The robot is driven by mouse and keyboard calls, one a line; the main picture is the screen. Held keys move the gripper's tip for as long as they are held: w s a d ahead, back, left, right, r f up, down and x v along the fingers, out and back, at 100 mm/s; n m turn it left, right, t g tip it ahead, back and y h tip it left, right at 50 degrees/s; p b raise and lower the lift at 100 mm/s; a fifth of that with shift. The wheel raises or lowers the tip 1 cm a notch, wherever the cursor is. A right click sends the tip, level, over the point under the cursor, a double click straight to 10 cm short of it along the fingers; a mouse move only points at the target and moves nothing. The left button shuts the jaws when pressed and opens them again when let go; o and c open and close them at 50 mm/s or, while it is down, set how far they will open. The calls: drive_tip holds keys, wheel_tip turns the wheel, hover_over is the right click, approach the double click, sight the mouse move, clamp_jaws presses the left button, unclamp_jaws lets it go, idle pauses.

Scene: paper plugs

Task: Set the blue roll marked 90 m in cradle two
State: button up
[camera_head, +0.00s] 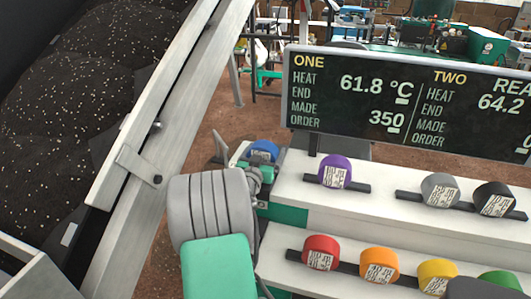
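A blue roll (264,149) shows left of the white shelves, beyond my arm. Its lower part is hidden and no 90 m mark can be read on it. Grey parts that look like my gripper (259,170) are just below and in front of the roll, mostly covered by my grey ribbed and green arm. I cannot tell whether its fingers are open or shut, or whether they touch the roll. The display board (410,105) carries the headings ONE and TWO. I cannot make out which holder is cradle two.
The upper shelf holds purple (334,171), grey (440,189) and black (493,198) rolls on dark bars. The lower shelf holds red (321,252), orange (379,265), yellow (437,276) and green (500,283) rolls. A metal-framed bin (150,150) of dark speckled material fills the left.

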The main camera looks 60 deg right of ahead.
drive_tip(key=o, duration=1)
drive_tip(key=shift+f, duration=0.1)
drive_tip(key=shift+o, duration=1.3)
drive_tip(key=shift+r, duration=0.35)
drive_tip(key=a, duration=0.4)
drive_tip(key=s+a+b, duration=0.1)
drive_tip(key=a, duration=0.3)
drive_tip(key=s+a+b, duration=0.1)
drive_tip(key=a, duration=0.3)
drive_tip(key=shift+f, duration=0.15)
